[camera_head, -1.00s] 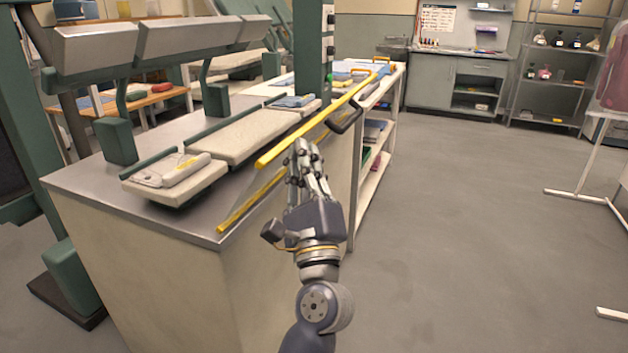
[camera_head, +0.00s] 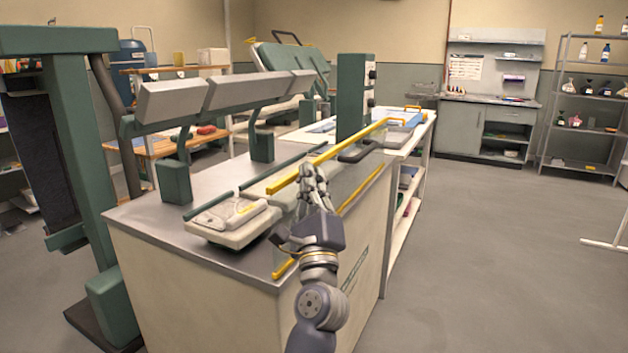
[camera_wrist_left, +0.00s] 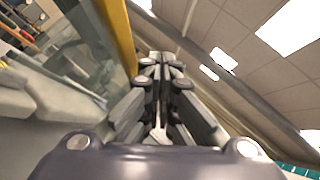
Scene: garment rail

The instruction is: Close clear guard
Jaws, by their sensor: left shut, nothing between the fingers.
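The clear guard is a see-through panel along the front edge of the press counter, with a yellow top rail (camera_head: 330,154), a yellow lower rail (camera_head: 362,187) and a dark handle (camera_head: 360,151). It stands roughly upright. My left gripper (camera_head: 314,178) is shut and empty at the outer side of the guard, just under the top rail near its close end; contact is unclear. In the left wrist view the shut fingers (camera_wrist_left: 160,95) are beside the yellow rail (camera_wrist_left: 119,38) and the clear pane (camera_wrist_left: 92,38). My right gripper is not in view.
Behind the guard are pale press pads (camera_head: 232,222) and raised grey press heads (camera_head: 235,90) on green arms. A green control post (camera_head: 351,98) stands farther back. A white shelf unit (camera_head: 412,170) adjoins the counter. The floor (camera_head: 490,250) to the right is open.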

